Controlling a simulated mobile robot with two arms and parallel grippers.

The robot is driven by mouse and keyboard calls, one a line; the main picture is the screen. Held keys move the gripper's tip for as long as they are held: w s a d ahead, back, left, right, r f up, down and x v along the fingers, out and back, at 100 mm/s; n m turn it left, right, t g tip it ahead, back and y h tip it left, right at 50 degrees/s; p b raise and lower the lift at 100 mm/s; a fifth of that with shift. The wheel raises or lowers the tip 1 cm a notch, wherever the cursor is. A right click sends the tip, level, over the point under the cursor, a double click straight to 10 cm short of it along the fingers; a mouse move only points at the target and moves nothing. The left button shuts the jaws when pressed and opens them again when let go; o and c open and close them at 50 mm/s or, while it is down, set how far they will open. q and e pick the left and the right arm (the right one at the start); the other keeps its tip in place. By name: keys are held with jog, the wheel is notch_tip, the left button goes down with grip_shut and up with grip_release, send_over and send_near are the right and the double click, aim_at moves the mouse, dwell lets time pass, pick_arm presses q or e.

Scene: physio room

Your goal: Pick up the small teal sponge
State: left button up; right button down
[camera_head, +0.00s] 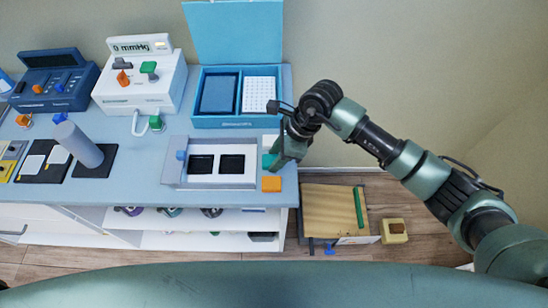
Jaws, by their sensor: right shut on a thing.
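The small teal sponge (268,161) is at the right end of the blue-grey counter, just behind an orange block. My right gripper (277,157) reaches down over it from the right and is shut on it. The fingers and wrist hide part of the sponge, and I cannot tell whether it is clear of the counter. My left gripper is not in view.
The orange block (271,184) lies just in front of the gripper. A grey tray with two black wells (174,172) is to the left. An open blue case (238,122) stands behind. A wooden-topped low unit (327,212) is at the lower right.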

notch_tip(320, 180, up, 20)
jog(key=b, duration=0.4)
